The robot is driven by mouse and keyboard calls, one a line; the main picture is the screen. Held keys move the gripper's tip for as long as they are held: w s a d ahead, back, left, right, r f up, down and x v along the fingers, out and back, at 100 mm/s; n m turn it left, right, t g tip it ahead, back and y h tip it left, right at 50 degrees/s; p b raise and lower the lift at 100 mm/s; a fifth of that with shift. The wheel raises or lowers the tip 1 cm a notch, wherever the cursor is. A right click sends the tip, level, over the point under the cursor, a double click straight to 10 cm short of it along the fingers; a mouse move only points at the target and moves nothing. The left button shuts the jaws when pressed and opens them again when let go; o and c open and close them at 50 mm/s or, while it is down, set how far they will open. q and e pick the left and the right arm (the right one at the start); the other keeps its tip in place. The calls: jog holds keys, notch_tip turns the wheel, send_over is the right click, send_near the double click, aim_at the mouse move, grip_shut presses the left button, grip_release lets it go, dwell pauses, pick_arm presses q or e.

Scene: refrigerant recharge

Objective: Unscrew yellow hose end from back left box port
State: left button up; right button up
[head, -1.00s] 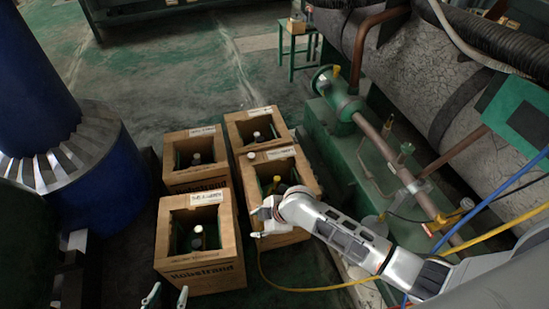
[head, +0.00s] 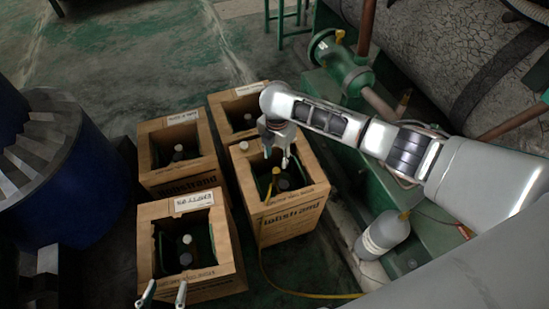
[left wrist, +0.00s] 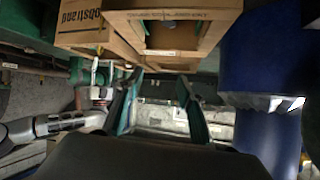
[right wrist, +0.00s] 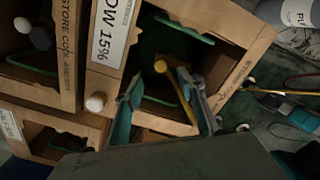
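The yellow hose end (head: 276,171) sits inside the front right wooden box (head: 292,215) in the head view, not in the back left box (head: 189,180). Its yellow hose runs down from it. In the right wrist view the yellow hose end (right wrist: 160,66) shows beyond and between the spread fingers, apart from them. My right gripper (head: 276,153) is open and points down above this box. My left gripper (head: 163,292) is open and empty, low in front of the front left box. In the left wrist view its fingers (left wrist: 158,88) are apart.
The front left box (head: 205,283) and back right box (head: 222,113) stand close around. A white-capped part (right wrist: 95,102) is on the box rim near my right gripper. A grey bottle (head: 385,233) stands right of the boxes. A blue drum (head: 75,195) stands at left.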

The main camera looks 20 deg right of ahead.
aim_at(276, 170)
jog(key=f, duration=0.1)
jog(key=f+b, duration=0.1)
jog(key=f, duration=0.1)
jog(key=f+b, duration=0.1)
jog(key=shift+s+f, duration=0.15)
jog(key=shift+s, duration=0.2)
notch_tip(276, 170, down, 4)
jog(key=shift+s+r+b, duration=0.1)
jog(key=shift+r+b, duration=0.1)
jog(key=shift+b, duration=1)
jog(key=shift+f+b, duration=0.65)
jog(key=shift+f, duration=0.15)
jog(key=shift+w+r, duration=0.4)
jog(key=shift+r, duration=0.1)
jog(key=shift+r+p, duration=0.25)
jog(key=shift+p, duration=0.1)
pick_arm(q)
jog(key=d+r, duration=0.1)
jog(key=w+d+r+n+h, duration=0.1)
jog(key=d, duration=0.1)
jog(key=d+r+n+t, duration=0.1)
jog(key=d, duration=0.1)
jog(key=shift+w+h, duration=0.15)
jog(key=shift+h, duration=0.15)
pick_arm(e)
jog(key=shift+f, duration=0.25)
grip_shut()
pick_arm(q)
jog(key=shift+f, duration=0.15)
